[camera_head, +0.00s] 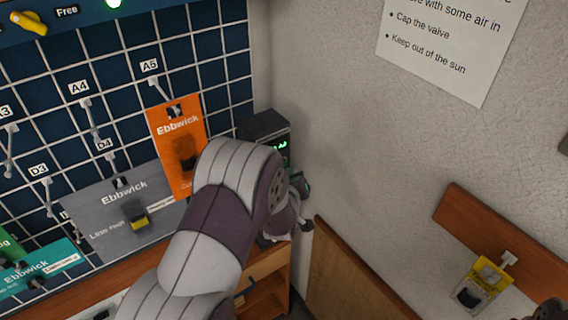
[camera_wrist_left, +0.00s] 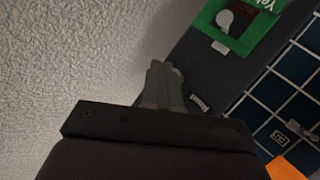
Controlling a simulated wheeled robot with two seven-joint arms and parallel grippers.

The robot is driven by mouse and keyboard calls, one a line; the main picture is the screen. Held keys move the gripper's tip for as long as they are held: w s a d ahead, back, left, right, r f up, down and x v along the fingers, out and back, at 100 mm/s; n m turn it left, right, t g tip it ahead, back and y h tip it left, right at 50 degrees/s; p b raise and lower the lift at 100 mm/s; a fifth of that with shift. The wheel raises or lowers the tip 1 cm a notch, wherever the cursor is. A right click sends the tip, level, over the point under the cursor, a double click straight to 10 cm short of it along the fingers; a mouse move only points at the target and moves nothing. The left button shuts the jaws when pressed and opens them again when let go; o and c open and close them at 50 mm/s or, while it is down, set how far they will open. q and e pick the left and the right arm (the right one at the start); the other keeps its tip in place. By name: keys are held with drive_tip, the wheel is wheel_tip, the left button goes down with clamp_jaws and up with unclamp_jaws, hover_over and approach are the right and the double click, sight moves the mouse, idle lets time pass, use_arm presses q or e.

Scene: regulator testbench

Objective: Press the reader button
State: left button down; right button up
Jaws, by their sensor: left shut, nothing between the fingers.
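A dark box with a lit green display (camera_head: 268,130), which looks like the reader, stands in the corner at the right end of the grid wall in the head view. My left forearm covers its lower part, and I cannot make out its button. My left gripper (camera_head: 305,224) is partly hidden behind my own wrist, just below and right of the box. In the left wrist view the left gripper's fingers (camera_wrist_left: 163,84) are shut with nothing between them, in front of pale wall and a dark surface. I cannot tell whether they touch anything. My right gripper is not clearly seen.
An orange Ebbwick card (camera_head: 180,135) and a grey one (camera_head: 125,205) hang on the grid wall (camera_head: 210,50). A wooden panel (camera_head: 350,275) stands below right. A yellow-tagged item (camera_head: 480,282) hangs at lower right. A green card (camera_wrist_left: 240,25) shows in the wrist view.

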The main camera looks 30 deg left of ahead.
use_arm(q)
drive_tip(key=d, duration=0.1)
drive_tip(key=s+d, duration=0.1)
drive_tip(key=d, duration=0.1)
drive_tip(key=s+d, duration=0.1)
drive_tip(key=shift+d+p, duration=0.25)
drive_tip(key=shift+p, duration=0.1)
idle(0.3)
drive_tip(key=s+d+f+m+g+h, duration=0.4)
drive_tip(key=s+d+f+g, duration=0.1)
drive_tip(key=f, duration=0.2)
drive_tip(key=s+d+r+m+g+h, duration=0.1)
drive_tip(key=s+d+r+m+g, duration=0.1)
drive_tip(key=s, duration=0.4)
drive_tip(key=s+d+r+m+g+h, duration=0.1)
drive_tip(key=s+d+r+m+g, duration=0.2)
drive_tip(key=s, duration=0.4)
wheel_tip(320, 180, up, 2)
drive_tip(key=shift+d+r+m+g, duration=0.15)
drive_tip(key=shift+d+m+g, duration=0.1)
drive_tip(key=shift+m+g, duration=0.65)
